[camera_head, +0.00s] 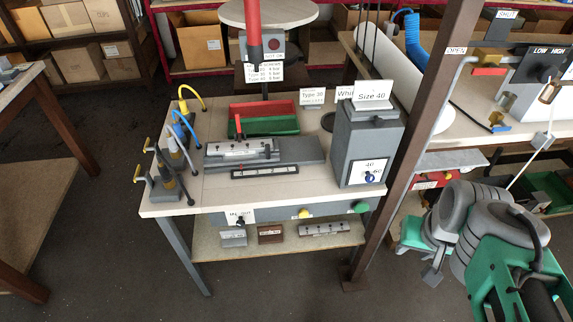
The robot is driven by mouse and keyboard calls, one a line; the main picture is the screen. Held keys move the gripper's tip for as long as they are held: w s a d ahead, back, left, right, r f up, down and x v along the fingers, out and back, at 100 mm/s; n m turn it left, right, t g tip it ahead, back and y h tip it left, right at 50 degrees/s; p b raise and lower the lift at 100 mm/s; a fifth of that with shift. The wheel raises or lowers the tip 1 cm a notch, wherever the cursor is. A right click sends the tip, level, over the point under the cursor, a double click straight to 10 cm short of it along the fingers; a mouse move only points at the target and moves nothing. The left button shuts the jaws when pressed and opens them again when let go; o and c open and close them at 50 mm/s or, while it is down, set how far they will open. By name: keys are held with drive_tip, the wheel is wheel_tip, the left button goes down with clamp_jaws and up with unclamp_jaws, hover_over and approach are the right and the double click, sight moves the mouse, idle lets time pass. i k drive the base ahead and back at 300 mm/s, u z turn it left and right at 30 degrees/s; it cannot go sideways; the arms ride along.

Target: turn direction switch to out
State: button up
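The direction switch (240,221) is a small dark knob on the front edge of the workbench, at its left part. A white label (239,214) that seems to read IN and OUT is above it. The knob is too small to tell which side it points to. My arm (490,235), grey and green, is folded at the lower right, well away from the switch. Its gripper cannot be made out clearly there, and I cannot see whether it is open or shut. Nothing of mine touches the switch.
The workbench (180,208) carries a grey fixture (240,150), red and green trays (262,115) and a grey box (368,145). A yellow button (304,213) and a green button (361,207) are right of the switch. A brown post (408,160) stands between my arm and the bench.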

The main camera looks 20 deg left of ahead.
sight(241, 223)
drive_tip(key=k, duration=0.3)
drive_tip(key=u, duration=0.8)
